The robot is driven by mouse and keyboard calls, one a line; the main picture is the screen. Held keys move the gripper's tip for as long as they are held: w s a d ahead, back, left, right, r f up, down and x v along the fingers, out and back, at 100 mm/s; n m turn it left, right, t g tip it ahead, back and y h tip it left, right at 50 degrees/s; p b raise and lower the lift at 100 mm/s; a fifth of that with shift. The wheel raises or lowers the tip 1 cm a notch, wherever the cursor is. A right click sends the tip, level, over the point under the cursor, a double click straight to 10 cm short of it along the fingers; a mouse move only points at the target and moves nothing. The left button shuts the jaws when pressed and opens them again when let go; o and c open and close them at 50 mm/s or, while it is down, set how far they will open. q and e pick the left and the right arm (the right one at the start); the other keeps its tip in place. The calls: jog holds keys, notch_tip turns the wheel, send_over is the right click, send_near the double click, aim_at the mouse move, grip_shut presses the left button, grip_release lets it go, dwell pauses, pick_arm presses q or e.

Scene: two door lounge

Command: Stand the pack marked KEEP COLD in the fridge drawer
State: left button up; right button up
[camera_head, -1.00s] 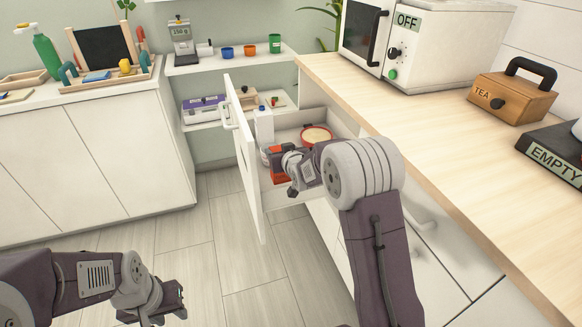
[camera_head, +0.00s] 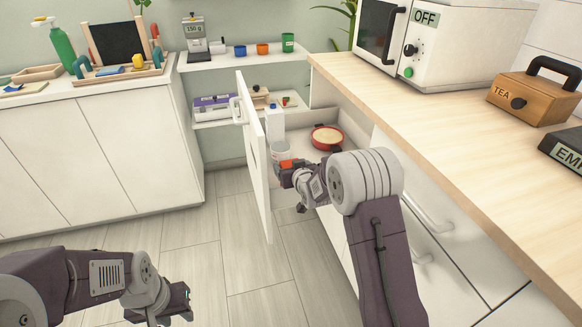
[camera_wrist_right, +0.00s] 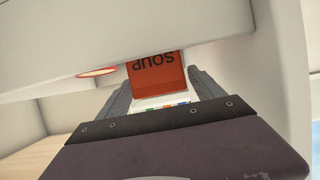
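An orange-red pack marked SOUP (camera_wrist_right: 157,75) sits between the fingers of my right gripper (camera_wrist_right: 162,92) in the right wrist view, its lettering upside down. No KEEP COLD marking shows. In the head view only a small red part of this pack (camera_head: 286,163) shows at my right gripper (camera_head: 290,180), by the near side of the open drawer (camera_head: 300,157). The drawer holds a tall white carton (camera_head: 277,126), a white tub (camera_head: 281,151) and a round red dish (camera_head: 327,138). My left gripper (camera_head: 180,302) is low at the left, over the floor, apparently empty; its opening is unclear.
The tall white drawer front (camera_head: 256,165) stands close left of my right gripper. A wooden counter (camera_head: 440,120) with a microwave (camera_head: 425,45) and a TEA box (camera_head: 535,92) lies right. A low shelf (camera_head: 222,117) is behind the drawer. Open floor lies left.

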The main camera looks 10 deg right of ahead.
jog(key=shift+r, duration=0.3)
jog(key=p+v, duration=0.3)
jog(key=v, duration=0.9)
jog(key=s+f+g, duration=0.4)
jog(key=s+g, duration=0.2)
jog(key=s, duration=0.6)
jog(key=s+f+g, duration=0.5)
jog(key=s+g, duration=0.1)
jog(key=s, duration=0.7)
jog(key=shift+s+a+m, duration=0.2)
jog(key=shift+m, duration=0.1)
